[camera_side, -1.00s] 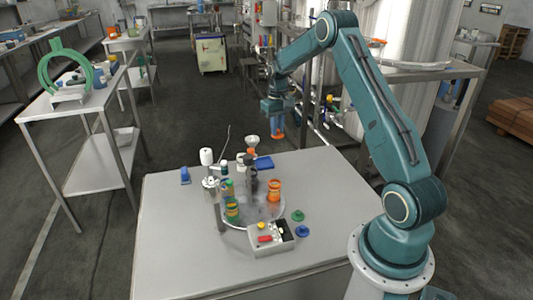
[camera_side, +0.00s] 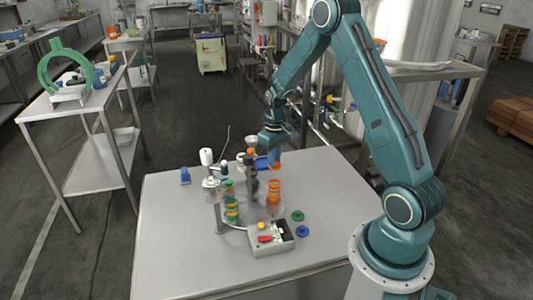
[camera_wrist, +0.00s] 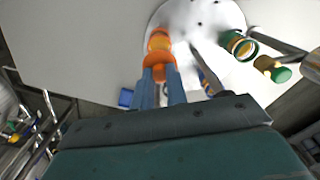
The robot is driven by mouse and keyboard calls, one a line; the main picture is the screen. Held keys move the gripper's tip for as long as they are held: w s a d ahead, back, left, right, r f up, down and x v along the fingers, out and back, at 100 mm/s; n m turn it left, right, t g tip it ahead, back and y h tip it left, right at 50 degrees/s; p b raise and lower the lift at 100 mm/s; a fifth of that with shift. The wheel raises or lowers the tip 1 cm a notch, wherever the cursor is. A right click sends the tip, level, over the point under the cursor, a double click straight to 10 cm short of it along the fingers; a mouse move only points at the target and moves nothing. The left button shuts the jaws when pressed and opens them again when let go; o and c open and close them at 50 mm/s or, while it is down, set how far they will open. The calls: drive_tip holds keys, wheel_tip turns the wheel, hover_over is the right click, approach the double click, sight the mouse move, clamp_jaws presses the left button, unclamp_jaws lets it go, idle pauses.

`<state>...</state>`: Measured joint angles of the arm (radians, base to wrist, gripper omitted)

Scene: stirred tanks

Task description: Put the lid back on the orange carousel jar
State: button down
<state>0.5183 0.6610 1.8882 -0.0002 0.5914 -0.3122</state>
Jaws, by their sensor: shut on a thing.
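The orange jar (camera_side: 273,191) stands upright on the round carousel plate (camera_side: 262,218), on its right side. In the wrist view the jar (camera_wrist: 159,41) shows just beyond my fingertips. My gripper (camera_side: 274,160) is above the jar, pointing down, with its fingers shut on the orange lid (camera_side: 275,167). The lid also shows in the wrist view (camera_wrist: 158,60) between the two blue fingers. In the side view a small gap separates lid and jar.
A green-and-orange jar (camera_side: 231,209) stands on the carousel's left, near a post with a white-topped part (camera_side: 206,157). A control box (camera_side: 268,240) sits in front. A green lid (camera_side: 298,216) and a blue lid (camera_side: 302,231) lie right. The table's left side is clear.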

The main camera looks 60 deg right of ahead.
drive_tip(key=shift+f, duration=0.25)
drive_tip(key=shift+f, duration=2.95)
drive_tip(key=shift+f, duration=0.15)
idle(0.3)
drive_tip(key=c, duration=0.8)
unclamp_jaws()
drive_tip(key=shift+c, duration=0.2)
drive_tip(key=shift+r, duration=3.5)
